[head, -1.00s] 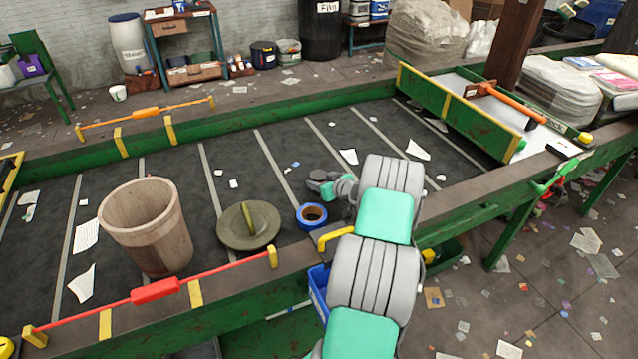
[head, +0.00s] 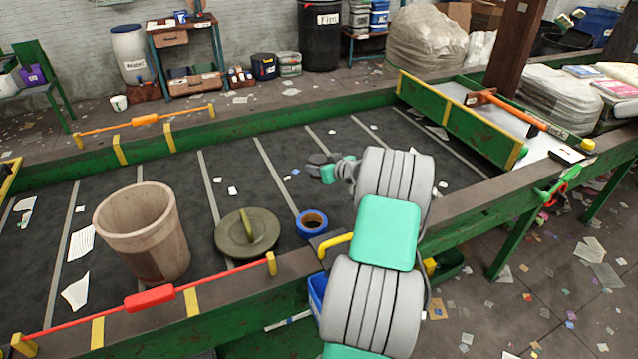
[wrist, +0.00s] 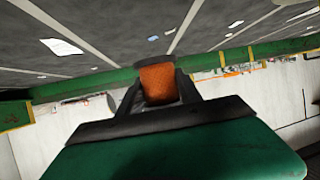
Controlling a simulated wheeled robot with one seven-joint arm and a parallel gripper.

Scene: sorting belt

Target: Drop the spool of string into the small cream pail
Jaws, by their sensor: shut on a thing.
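My gripper (head: 318,168) is over the belt, right of centre in the head view, and looks small and partly turned away there. In the wrist view my gripper (wrist: 158,88) is shut on an orange-brown piece, the spool of string (wrist: 158,82), gripped between its dark fingers. In the head view I cannot make the spool out clearly. A worn cream-brown pail (head: 142,235) stands upright and open on the belt at the left, well left of my gripper. Its bottom inside is hidden.
A round olive lid (head: 232,243) and a blue tape roll (head: 311,223) lie on the belt between the pail and my arm. A red bar (head: 150,298) runs along the near rail. Paper scraps lie about. A green barrier (head: 465,120) crosses the belt at the right.

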